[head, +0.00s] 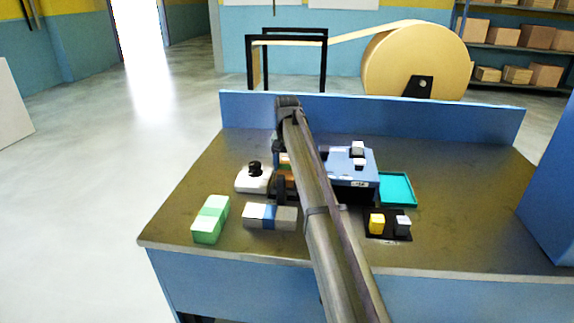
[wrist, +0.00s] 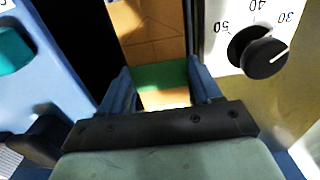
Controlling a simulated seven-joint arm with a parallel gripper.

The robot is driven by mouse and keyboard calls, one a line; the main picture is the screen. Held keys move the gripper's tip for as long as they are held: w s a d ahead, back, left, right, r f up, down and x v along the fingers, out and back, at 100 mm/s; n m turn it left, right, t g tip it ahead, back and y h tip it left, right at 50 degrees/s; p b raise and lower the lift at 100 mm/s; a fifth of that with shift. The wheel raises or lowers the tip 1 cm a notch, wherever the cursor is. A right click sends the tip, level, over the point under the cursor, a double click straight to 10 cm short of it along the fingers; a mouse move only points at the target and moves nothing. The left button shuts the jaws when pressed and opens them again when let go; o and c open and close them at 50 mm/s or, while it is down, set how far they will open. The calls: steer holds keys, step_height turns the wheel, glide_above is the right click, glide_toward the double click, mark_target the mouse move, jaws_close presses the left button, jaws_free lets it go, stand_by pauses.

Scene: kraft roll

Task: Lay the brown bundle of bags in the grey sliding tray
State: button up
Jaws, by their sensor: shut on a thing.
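The brown bundle (wrist: 152,42) with a green band shows between my gripper's fingers in the wrist view. My gripper (wrist: 163,88) is shut on it across the band. My arm hides much of this area. I cannot tell whether the bundle touches the table. I cannot make out the grey sliding tray; my arm covers part of the machine's front.
A white box with a black knob (wrist: 258,52) is close right of the gripper. The blue machine (head: 362,182) is right. Also present are a green bundle (head: 211,216), a grey-white bundle (head: 285,218), a teal tray (head: 398,190) and a button box (head: 388,235).

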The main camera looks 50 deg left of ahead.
steer(key=shift+f, duration=0.1)
stand_by(0.3)
steer(key=o, duration=1.2)
step_height(320, 180, up, 14)
steer(key=shift+f, duration=0.1)
